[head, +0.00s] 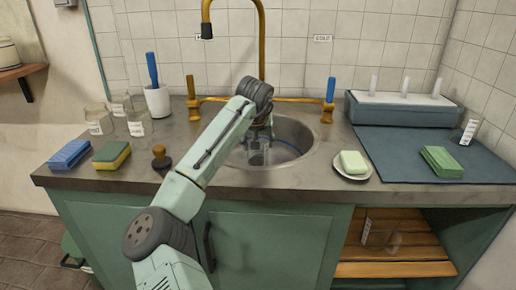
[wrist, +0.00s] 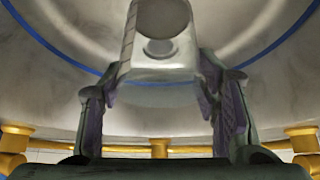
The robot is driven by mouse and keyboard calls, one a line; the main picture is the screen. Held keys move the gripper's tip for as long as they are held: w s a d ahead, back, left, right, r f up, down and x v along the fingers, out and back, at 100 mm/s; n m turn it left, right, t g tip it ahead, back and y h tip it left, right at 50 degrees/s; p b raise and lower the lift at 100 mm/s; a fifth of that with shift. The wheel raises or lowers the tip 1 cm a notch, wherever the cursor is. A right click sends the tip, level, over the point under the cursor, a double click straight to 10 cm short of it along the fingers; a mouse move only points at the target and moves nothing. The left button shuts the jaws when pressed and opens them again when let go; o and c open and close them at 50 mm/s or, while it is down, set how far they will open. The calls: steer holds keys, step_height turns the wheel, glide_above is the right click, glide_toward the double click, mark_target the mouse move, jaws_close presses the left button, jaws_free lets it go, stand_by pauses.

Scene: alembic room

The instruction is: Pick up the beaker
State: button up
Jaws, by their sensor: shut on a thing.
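A clear glass beaker (head: 257,157) is low inside the round metal sink (head: 302,135). My gripper (head: 258,143) reaches down into the sink and is shut on it. In the wrist view the beaker (wrist: 158,60) sits between the two dark fingers of my gripper (wrist: 163,95), one on each side of its wall. Whether the beaker touches the sink bottom cannot be told. My arm hides part of the sink's left side in the head view.
A soap dish (head: 352,173), blue mat (head: 405,160) and rack (head: 403,108) are right.

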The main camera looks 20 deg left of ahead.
step_height(320, 180, up, 7)
steer(key=shift+f, duration=0.15)
stand_by(0.6)
steer(key=shift+f+b, duration=0.15)
steer(key=shift+b, duration=0.8)
steer(key=t+b, duration=0.2)
steer(key=b, duration=0.2)
steer(key=shift+n+t+h, duration=0.3)
steer(key=shift+t+h, duration=0.1)
steer(key=shift+t+b, duration=0.5)
steer(key=shift+b, duration=0.65)
steer(key=shift+r+t+b, duration=0.35)
steer(key=shift+t+b, duration=0.05)
steer(key=shift+b, duration=0.2)
steer(key=shift+r, duration=0.1)
steer(key=shift+r+g+p, duration=0.3)
steer(key=shift+g+p, duration=0.1)
steer(key=shift+p, duration=1.2)
